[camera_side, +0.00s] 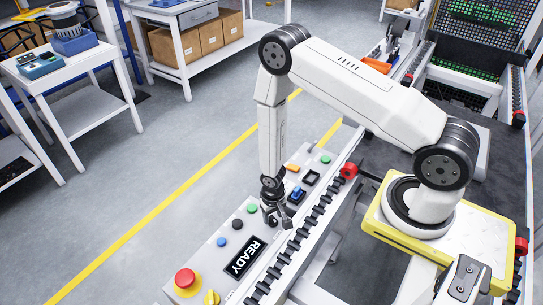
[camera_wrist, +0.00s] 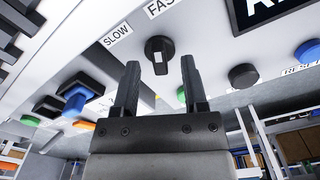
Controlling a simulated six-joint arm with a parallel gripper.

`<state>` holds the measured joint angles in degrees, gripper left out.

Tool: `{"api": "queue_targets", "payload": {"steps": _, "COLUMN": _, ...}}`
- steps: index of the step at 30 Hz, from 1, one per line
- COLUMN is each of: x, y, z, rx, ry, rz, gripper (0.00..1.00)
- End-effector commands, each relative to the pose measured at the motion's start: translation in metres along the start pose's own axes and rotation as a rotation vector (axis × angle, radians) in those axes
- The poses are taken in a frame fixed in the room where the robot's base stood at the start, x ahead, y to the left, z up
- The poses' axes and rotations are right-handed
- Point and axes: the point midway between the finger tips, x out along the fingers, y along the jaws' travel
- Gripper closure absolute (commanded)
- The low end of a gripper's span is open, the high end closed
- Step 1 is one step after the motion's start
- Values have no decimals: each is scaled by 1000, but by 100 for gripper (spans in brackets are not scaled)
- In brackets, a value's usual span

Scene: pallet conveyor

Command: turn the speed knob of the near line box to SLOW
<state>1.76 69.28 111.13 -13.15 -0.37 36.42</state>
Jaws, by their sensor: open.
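The speed knob (camera_wrist: 159,52) is black and round with a raised grip and a pale mark. In the wrist view it sits just beyond my open fingertips, about midway between them, with a gap visible. The SLOW label (camera_wrist: 117,35) is up and left of it; a partly cut-off FAST label (camera_wrist: 160,7) is above it. I cannot tell surely which label the knob points to. My gripper (camera_wrist: 161,72) is open and empty. In the side view my gripper (camera_side: 277,217) is low over the light grey control panel (camera_side: 207,257) and hides the knob.
A lit READY display (camera_side: 245,257), black button (camera_side: 237,223), blue button (camera_side: 221,241) and green button (camera_side: 251,207) lie nearby. A red stop button (camera_side: 186,279) stands at the panel's near end. A blue switch (camera_side: 297,195) is beyond my gripper. The conveyor rail (camera_side: 290,250) runs alongside.

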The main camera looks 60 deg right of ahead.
Motion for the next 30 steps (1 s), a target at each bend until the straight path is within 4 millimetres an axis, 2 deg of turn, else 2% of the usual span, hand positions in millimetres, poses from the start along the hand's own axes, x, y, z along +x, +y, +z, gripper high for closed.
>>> {"api": "queue_targets", "payload": {"steps": 6, "x": 9, "y": 0, "z": 0, "rx": 0, "ry": -1, "rz": -1, "gripper": 44}}
{"api": "queue_targets", "payload": {"steps": 15, "x": 9, "y": 0, "z": 0, "rx": 0, "ry": -1, "rz": -1, "gripper": 44}}
{"api": "queue_targets", "payload": {"steps": 20, "x": 9, "y": 0, "z": 0, "rx": 0, "ry": -1, "rz": -1, "gripper": 95}}
{"api": "queue_targets", "payload": {"steps": 21, "x": 9, "y": 0, "z": 0, "rx": 0, "ry": -1, "rz": -1, "gripper": 100}}
{"api": "queue_targets", "payload": {"steps": 30, "x": 9, "y": 0, "z": 0, "rx": -5, "ry": -1, "rz": -1, "gripper": 100}}
